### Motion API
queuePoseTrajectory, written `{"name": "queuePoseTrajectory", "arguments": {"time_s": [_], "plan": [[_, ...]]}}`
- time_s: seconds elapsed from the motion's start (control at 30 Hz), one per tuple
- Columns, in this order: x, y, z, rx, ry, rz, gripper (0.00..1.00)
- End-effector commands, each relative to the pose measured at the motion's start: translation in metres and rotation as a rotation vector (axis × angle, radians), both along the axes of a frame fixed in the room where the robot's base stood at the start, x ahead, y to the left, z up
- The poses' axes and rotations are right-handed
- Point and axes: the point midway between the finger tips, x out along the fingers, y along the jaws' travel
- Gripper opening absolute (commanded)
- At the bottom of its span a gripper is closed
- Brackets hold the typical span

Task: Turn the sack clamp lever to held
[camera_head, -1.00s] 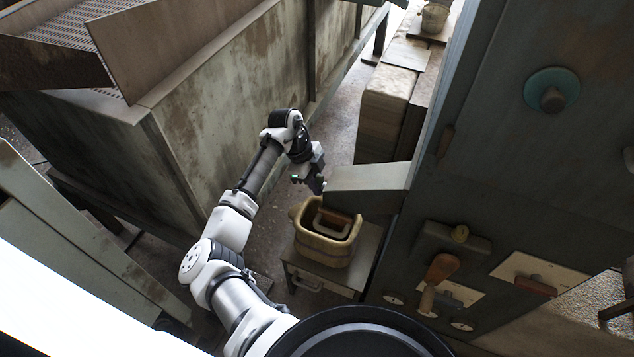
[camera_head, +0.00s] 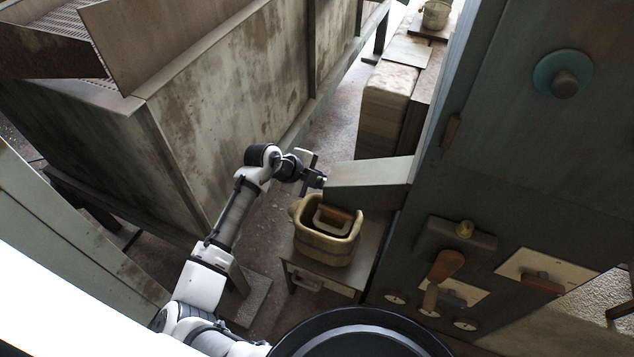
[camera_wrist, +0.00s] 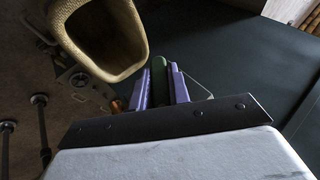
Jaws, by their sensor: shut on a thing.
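My gripper (camera_head: 319,181) is at the left end of a grey-green spout (camera_head: 368,185) that juts from the tall cabinet. In the wrist view my gripper (camera_wrist: 161,88) has its two purple fingers shut on a green lever handle (camera_wrist: 160,72). The lever's pivot and any markings for its positions are hidden.
The cabinet (camera_head: 480,150) fills the right side, with a teal-ringed knob (camera_head: 563,80) and a wooden-handled lever (camera_head: 445,268). A large rusty bin (camera_head: 230,100) stands on the left. A strip of floor lies between bin and spout.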

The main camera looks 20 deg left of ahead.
Motion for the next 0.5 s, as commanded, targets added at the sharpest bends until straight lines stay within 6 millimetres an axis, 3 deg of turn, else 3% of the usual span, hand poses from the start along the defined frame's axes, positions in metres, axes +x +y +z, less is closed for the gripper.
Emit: {"name": "queuePoseTrajectory", "arguments": {"time_s": [0.5], "plan": [[-0.0012, 0.0003, -0.0113, -0.018, -0.483, 0.003, 0.0]]}}
